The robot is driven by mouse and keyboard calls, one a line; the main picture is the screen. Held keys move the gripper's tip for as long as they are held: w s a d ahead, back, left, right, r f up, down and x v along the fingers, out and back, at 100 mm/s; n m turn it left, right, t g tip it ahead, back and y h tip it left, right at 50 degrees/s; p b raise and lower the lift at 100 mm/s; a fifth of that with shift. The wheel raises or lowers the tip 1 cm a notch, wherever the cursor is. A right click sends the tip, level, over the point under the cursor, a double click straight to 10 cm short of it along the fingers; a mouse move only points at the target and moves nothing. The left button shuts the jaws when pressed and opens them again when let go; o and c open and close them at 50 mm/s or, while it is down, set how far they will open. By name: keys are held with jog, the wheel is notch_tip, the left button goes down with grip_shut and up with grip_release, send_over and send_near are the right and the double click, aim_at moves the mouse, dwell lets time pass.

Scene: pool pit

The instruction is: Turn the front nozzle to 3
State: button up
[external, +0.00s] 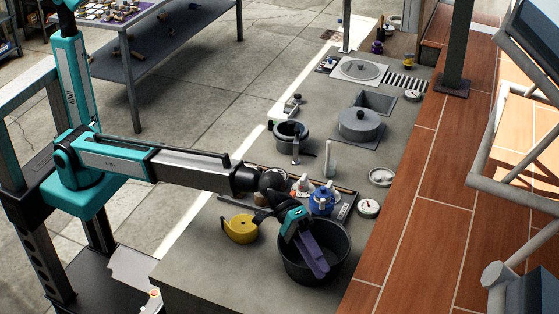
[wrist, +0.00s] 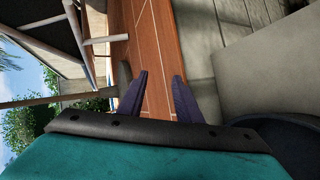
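No part is clearly recognisable as the front nozzle, and I cannot read any setting marks. A blue round fitting with a light top (external: 322,201) and a yellow round fitting with a side spout (external: 241,229) stand on the grey pit ledge in the external view. My gripper (external: 318,270) overlaps the black bucket (external: 290,276); its height over it is unclear. In the wrist view my gripper (wrist: 158,98) has its two purple fingers apart with nothing between them. The blue and yellow fittings are out of the wrist view.
A grey pot (external: 288,136), a lidded pot (external: 361,124) and a white cylinder (external: 330,159) stand farther back on the ledge (external: 200,265). A round white dial (external: 368,207) is at its right. Brown tiles (external: 400,215) border it, with metal railing (external: 510,185) beyond.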

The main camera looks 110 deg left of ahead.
jog(key=s+a+n+g+y+p, duration=0.1)
jog(key=s+a, duration=0.1)
jog(key=a, duration=0.7)
jog(key=s+a+f+n+g+y+p, duration=0.1)
jog(key=s+a+g+y, duration=0.1)
jog(key=a, duration=0.7)
jog(key=s+a+n+g+y+p, duration=0.1)
jog(key=s+a, duration=0.1)
jog(key=a, duration=0.7)
jog(key=shift+s+f+g+y, duration=0.15)
jog(key=shift+s+g+y, duration=0.15)
jog(key=shift+g, duration=0.1)
jog(key=s+a+n+g+y+p, duration=0.25)
jog(key=s+a, duration=0.55)
jog(key=a, duration=0.4)
notch_tip(320, 180, up, 2)
jog(key=n+g, duration=0.2)
jog(key=g, duration=0.1)
send_over(304, 177)
jog(key=shift+s, duration=0.1)
jog(key=shift+f, duration=0.2)
jog(key=shift+f+p, duration=1.9)
jog(key=shift+f, duration=4.85)
